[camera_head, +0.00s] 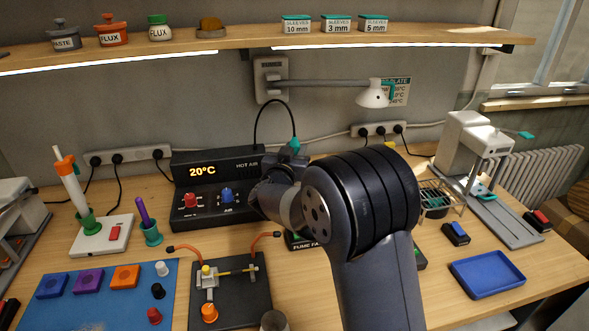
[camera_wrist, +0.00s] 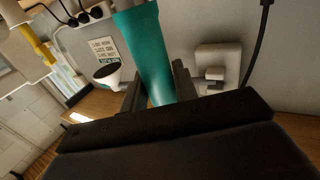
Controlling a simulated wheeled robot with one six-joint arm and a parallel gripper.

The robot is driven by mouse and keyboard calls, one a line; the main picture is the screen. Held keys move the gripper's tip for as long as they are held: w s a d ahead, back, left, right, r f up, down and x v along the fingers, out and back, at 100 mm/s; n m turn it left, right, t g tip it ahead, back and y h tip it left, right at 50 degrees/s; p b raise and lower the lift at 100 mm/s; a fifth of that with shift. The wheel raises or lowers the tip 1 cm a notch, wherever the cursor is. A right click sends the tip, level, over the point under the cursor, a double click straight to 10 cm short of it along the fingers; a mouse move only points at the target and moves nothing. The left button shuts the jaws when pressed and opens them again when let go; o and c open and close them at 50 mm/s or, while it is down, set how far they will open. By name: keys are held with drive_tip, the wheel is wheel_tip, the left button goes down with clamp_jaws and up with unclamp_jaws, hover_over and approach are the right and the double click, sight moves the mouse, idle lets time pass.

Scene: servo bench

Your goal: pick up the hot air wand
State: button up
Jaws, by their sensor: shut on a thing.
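The hot air wand has a teal handle that fills the middle of the wrist view (camera_wrist: 146,45). My gripper (camera_wrist: 158,90) has one dark finger on each side of the handle and is shut on it. In the head view a small teal part of the wand (camera_head: 294,145) shows above my gripper (camera_head: 286,160), with a black cable looping up from it. My arm hides the rest of the wand there. The black hot air station (camera_head: 240,162) reads 20°C and stands on the bench just left of my gripper.
A lamp with a white head (camera_head: 372,95) reaches out from the wall above and to the right. A shelf (camera_head: 240,42) with jars and sleeve boxes runs overhead. A clamp stand (camera_head: 240,300) is in front. A blue tray (camera_head: 487,275) and a white press (camera_head: 470,140) are at right.

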drive_tip(key=shift+c, duration=0.6)
wheel_tip(320, 180, up, 11)
drive_tip(key=shift+f+p, duration=0.1)
drive_tip(key=shift+p, duration=0.95)
wheel_tip(320, 180, up, 7)
drive_tip(key=p, duration=0.8)
drive_tip(key=shift+r, duration=0.2)
drive_tip(key=shift+f, duration=0.1)
